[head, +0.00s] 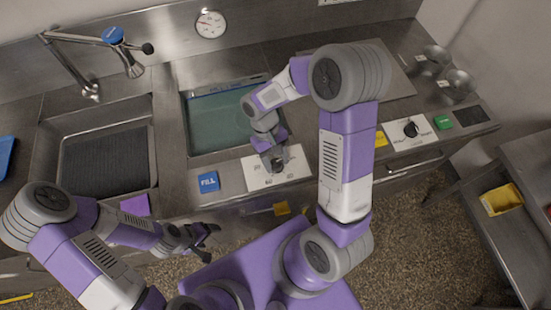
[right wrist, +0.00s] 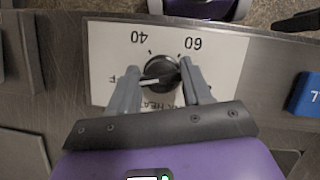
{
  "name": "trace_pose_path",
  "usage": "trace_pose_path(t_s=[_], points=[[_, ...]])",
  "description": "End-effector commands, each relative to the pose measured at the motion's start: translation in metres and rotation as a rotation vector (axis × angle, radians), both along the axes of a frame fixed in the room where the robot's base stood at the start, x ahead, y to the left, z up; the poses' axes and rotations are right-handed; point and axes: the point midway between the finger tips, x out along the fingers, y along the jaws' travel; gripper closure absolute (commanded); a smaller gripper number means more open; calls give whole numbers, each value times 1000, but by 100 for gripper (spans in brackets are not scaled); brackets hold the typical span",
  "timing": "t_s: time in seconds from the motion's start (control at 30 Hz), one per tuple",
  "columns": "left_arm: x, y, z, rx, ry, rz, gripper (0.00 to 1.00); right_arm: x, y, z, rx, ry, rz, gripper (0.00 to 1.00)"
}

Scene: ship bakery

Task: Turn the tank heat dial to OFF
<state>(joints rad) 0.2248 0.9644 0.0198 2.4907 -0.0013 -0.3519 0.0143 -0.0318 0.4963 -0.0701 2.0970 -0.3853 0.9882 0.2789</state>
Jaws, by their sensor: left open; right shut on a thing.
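The tank heat dial (right wrist: 160,76) is a black round knob on a white label plate (right wrist: 217,50). In the right wrist view the plate appears upside down, with 40 and 60 at the top and a partly covered OFF label at the left. The dial's white pointer line points left, toward the visible F. My right gripper (right wrist: 160,92) is shut on the dial, one finger on each side. In the head view my right gripper (head: 275,164) comes down over the plate (head: 295,172) and hides much of the dial. My left gripper (head: 207,242) is open and empty, in front of the counter.
A blue FILL tag (head: 208,181) sits left of the plate. Behind is the water tank (head: 220,118), and left of it a sink (head: 105,165) with a tap (head: 90,70). A second black dial (head: 411,129) lies farther right, between yellow (head: 381,139) and green (head: 443,122) tags.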

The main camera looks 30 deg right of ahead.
Motion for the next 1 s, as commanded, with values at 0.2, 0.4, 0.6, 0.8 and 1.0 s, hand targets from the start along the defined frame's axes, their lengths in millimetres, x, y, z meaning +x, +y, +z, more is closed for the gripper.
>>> trace_pose_path(t_s=[0.2,0.4,0.6,0.8,1.0], points=[[0,0,0,0,0,0,26,0,0,0,1,-2,4,48],[0,0,0,0,0,0,26,0,0,0,0,-1,3,26],[0,0,0,0,0,0,26,0,0,0,0,-1,1,26],[0,0,4,0,0,0,26,8,1,18,0,-6,1,26],[0,0,9,0,0,0,26,21,1,50,1,-6,1,26]])
